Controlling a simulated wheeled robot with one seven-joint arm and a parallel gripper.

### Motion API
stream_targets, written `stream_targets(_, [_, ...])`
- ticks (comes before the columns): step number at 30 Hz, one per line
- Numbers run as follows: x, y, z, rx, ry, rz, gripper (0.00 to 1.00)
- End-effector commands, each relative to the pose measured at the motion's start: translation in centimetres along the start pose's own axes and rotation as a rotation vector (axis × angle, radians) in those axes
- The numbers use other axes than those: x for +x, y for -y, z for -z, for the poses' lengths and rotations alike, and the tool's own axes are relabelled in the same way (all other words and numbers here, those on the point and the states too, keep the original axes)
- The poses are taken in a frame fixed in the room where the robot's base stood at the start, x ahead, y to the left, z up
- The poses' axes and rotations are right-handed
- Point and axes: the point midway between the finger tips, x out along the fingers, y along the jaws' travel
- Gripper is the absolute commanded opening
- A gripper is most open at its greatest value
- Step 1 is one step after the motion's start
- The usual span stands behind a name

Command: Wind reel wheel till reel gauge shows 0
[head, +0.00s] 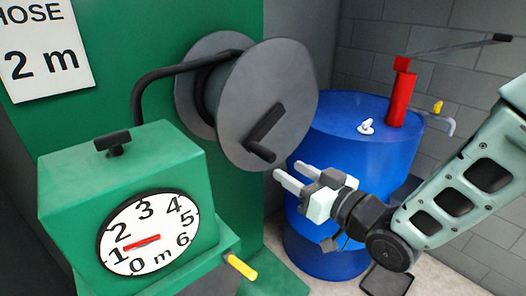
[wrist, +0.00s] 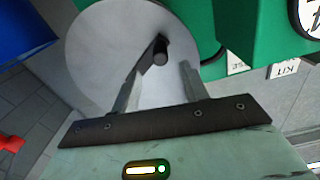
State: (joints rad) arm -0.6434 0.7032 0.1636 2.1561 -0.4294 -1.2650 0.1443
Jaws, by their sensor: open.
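The reel wheel (head: 285,85) is a grey disc with a dark crank arm (head: 265,122) and a black handle knob (head: 260,152) on its face. My gripper (head: 287,171) is open and empty, just below and right of the knob in the head view. In the wrist view the knob (wrist: 160,53) shows in line with the gap between my fingertips (wrist: 161,70); I see no contact. The reel gauge (head: 155,225) is a white dial marked 0 to 6 m on a green box. Its red needle (head: 142,241) points between 1 and 2, nearer 1.
A sign (head: 45,60) reads "HOSE 2 m". A blue drum (head: 340,130) stands behind my gripper, with a red pump (head: 402,95) on top. A black bent pipe (head: 165,75) runs to the reel. A yellow-tipped peg (head: 241,267) sticks out beside the gauge box.

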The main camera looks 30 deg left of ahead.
Motion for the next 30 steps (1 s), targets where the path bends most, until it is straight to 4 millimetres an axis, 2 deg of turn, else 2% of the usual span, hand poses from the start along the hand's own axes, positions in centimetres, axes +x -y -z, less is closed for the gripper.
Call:
stream_targets(3, [2.6, 0.1, 0.1, 0.000, -0.001, 0.002, 0.45])
stream_targets(9, [6.5, 0.1, 0.1, 0.000, -0.001, 0.000, 0.45])
stream_targets(15, [9.1, 0.0, 0.1, 0.000, -0.001, 0.000, 0.45])
stream_targets(20, [9.9, 0.0, 0.0, 0.000, 0.001, -0.001, 0.45])
stream_targets(28, [10.0, 0.0, 0.0, 0.001, 0.001, -0.001, 0.45])
stream_targets(29, [10.0, 0.0, 0.0, 0.000, 0.001, -0.001, 0.39])
stream_targets(30, [10.0, 0.0, 0.0, 0.000, 0.001, -0.001, 0.28])
